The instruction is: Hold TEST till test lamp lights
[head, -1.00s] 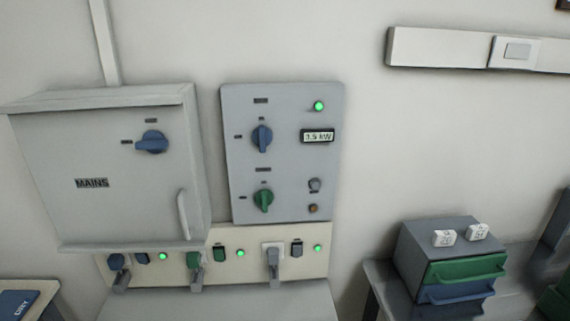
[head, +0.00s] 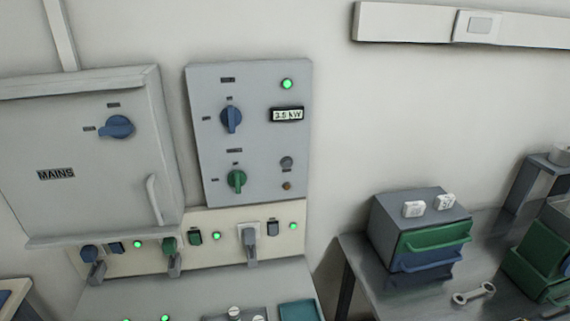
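A grey control panel (head: 262,140) is on the wall left of centre in the head view. It has a blue rotary knob (head: 231,119), a green rotary knob (head: 236,181), a lit green lamp (head: 287,84) and a small kW display (head: 287,115). At its lower right are a round grey button or lamp (head: 287,162) and a small dull brown one (head: 287,186), which looks unlit. The labels are too small to read, so I cannot tell which is TEST. Neither gripper is in view.
A grey MAINS box (head: 85,205) with a blue knob and handle is left of the panel. Below is a cream strip (head: 110,263) with plugs and green lamps. At right, a bench (head: 405,292) carries a drawer unit (head: 385,225), green bins (head: 535,265) and a wrench (head: 473,293).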

